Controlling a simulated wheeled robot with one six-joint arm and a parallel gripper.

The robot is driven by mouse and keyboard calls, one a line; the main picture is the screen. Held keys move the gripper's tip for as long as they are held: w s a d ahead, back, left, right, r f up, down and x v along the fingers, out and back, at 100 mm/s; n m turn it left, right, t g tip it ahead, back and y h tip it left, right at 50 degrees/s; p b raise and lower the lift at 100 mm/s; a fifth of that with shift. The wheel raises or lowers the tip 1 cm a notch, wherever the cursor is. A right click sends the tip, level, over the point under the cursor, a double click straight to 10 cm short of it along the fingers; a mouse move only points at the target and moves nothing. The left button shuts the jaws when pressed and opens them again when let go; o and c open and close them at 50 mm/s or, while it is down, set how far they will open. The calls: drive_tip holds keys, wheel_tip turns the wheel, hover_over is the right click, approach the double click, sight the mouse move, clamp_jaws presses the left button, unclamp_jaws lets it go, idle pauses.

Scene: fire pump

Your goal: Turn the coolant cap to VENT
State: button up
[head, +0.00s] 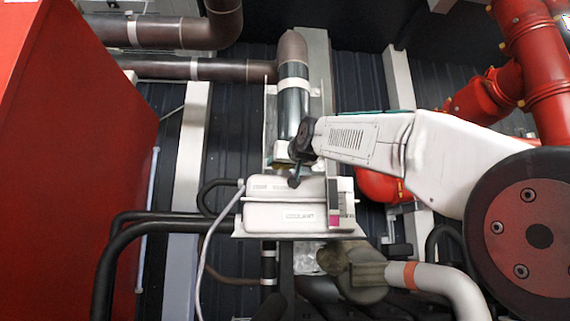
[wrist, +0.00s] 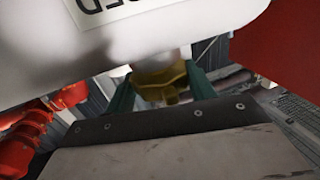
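The coolant tank is a white box (head: 292,217) below the middle of the head view, with lettering on its front. Its white body (wrist: 170,25) also fills the top of the wrist view. The yellow coolant cap (wrist: 160,78) shows between the two teal fingers of my gripper (wrist: 162,88). I see no clear gap at its sides, but cannot tell whether the fingers touch it. In the head view my gripper (head: 297,164) is dark and small at the tank's top, and mostly hides the cap. The cap's marks, including VENT, are not readable.
A red panel (head: 70,140) stands on the left. Brown pipes (head: 170,32) run behind at the upper left. Red pipework (head: 525,60) is at the right. Black hoses (head: 150,228) and a grey hose (head: 203,250) lie left of the tank. A pale elbow pipe (head: 440,283) is below.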

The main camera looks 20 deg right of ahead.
drive_tip(key=shift+c, duration=0.2)
drive_tip(key=shift+h, duration=0.3)
drive_tip(key=shift+a+m+h, duration=0.1)
drive_tip(key=shift+m+h, duration=0.4)
drive_tip(key=shift+h, duration=0.1)
drive_tip(key=shift+w+a+f+m+g+h, duration=0.15)
drive_tip(key=shift+m+g+h, duration=0.25)
drive_tip(key=shift+m+h, duration=1.05)
drive_tip(key=shift+s+a+r+m+g+h, duration=0.1)
drive_tip(key=shift+m+g+h, duration=0.55)
drive_tip(key=shift+h, duration=1.3)
drive_tip(key=m+g+h, duration=0.1)
drive_tip(key=m+h, duration=0.2)
drive_tip(key=shift+w+g+h, duration=0.1)
drive_tip(key=shift+g+h, duration=0.2)
drive_tip(key=shift+g, duration=0.05)
drive_tip(key=shift+m+g+h, duration=1.6)
drive_tip(key=shift+g+h, duration=0.1)
drive_tip(key=shift+m+g+h, duration=0.3)
drive_tip(key=shift+m+g, duration=0.1)
drive_tip(key=shift+g, duration=0.1)
